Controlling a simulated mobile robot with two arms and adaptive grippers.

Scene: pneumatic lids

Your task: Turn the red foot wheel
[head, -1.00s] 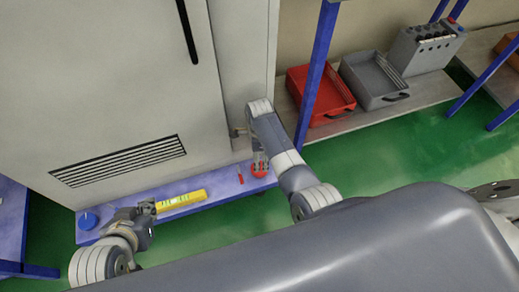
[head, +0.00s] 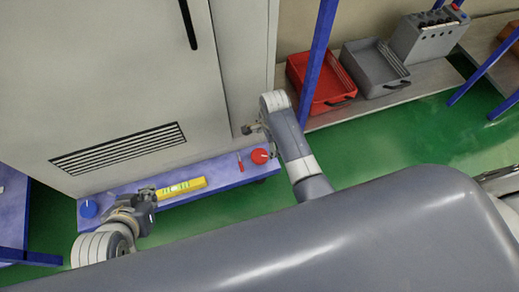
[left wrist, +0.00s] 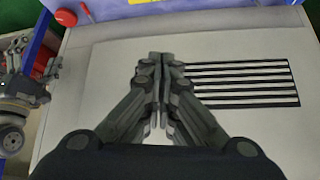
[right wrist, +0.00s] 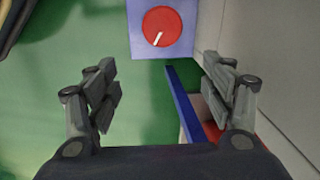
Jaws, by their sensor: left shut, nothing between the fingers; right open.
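The red foot wheel (head: 260,156) sits at the right end of the purple-blue plinth under the cabinet. In the right wrist view the red wheel (right wrist: 165,22) shows a white pointer line slanting to its lower edge. My right gripper (right wrist: 160,80) is open, with nothing between its fingers; the wheel is clear of both fingers. In the head view my right gripper (head: 250,128) is beside the cabinet, apart from the wheel. My left gripper (head: 150,193) is shut and empty near the yellow bar; its closed fingers (left wrist: 161,62) show in the left wrist view.
A blue wheel (head: 88,208) sits at the plinth's left end. A yellow bar (head: 182,188) and a small red piece (head: 240,161) are on the plinth (head: 215,173). The grey cabinet (head: 100,80) stands above. A red crate (head: 318,88) and grey crate (head: 378,72) lie on a shelf.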

